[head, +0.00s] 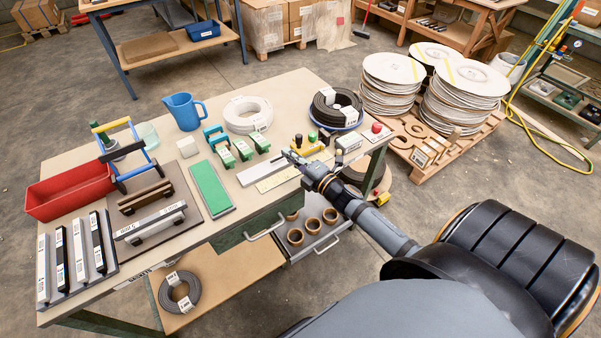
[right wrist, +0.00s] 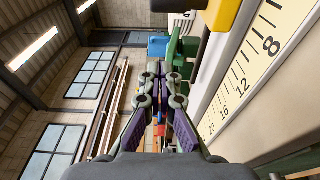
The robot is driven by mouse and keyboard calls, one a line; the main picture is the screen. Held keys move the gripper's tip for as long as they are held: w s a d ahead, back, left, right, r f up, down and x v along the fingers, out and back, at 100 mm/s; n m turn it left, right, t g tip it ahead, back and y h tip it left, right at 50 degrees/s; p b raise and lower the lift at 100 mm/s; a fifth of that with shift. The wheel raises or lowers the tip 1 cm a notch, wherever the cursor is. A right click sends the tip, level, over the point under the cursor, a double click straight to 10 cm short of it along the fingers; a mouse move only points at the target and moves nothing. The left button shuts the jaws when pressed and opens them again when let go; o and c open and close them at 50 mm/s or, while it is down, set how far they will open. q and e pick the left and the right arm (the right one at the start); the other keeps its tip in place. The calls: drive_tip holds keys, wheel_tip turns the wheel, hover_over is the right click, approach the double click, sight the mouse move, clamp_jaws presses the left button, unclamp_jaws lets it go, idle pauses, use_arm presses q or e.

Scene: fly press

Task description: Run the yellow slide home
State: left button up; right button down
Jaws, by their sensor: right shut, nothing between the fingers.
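A yellow part (head: 312,150), which looks like the yellow slide, sits on the bench at its right side, beside my right gripper. A yellow part (right wrist: 222,12) also shows at the top of the right wrist view, cut off by the frame edge. A pale scale strip (head: 278,178) with black numbers lies next to it; the strip (right wrist: 245,75) runs along the right of the wrist view. My right gripper (head: 287,154) is shut and empty, with its fingertips together (right wrist: 163,70). I cannot tell whether it touches the yellow part. My left gripper is not in view.
Green blocks (head: 225,156) stand left of the gripper. A black cable coil (head: 337,107) and white coil (head: 248,114) lie behind. A red button box (head: 376,128) is at the right end. A green pad (head: 210,188) and red bin (head: 68,192) are further left.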

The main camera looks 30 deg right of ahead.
drive_tip(key=shift+s+d+f+b, duration=0.25)
drive_tip(key=shift+s+d, duration=0.15)
drive_tip(key=shift+d, duration=0.1)
drive_tip(key=shift+s+d+f+b, duration=0.1)
drive_tip(key=shift+s+d+f, duration=0.1)
drive_tip(key=shift+s+d, duration=0.25)
drive_tip(key=shift+s+r+p, duration=0.45)
drive_tip(key=shift+s+p, duration=0.1)
drive_tip(key=shift+p, duration=0.35)
drive_tip(key=v, duration=0.1)
drive_tip(key=p+v, duration=0.2)
drive_tip(key=shift+s+a, duration=0.2)
drive_tip(key=shift+s, duration=0.1)
drive_tip(key=shift+s+d, duration=0.15)
drive_tip(key=shift+s, duration=0.05)
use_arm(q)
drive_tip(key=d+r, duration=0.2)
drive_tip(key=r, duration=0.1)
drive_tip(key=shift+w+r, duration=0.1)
use_arm(e)
drive_tip(key=shift+f, duration=0.2)
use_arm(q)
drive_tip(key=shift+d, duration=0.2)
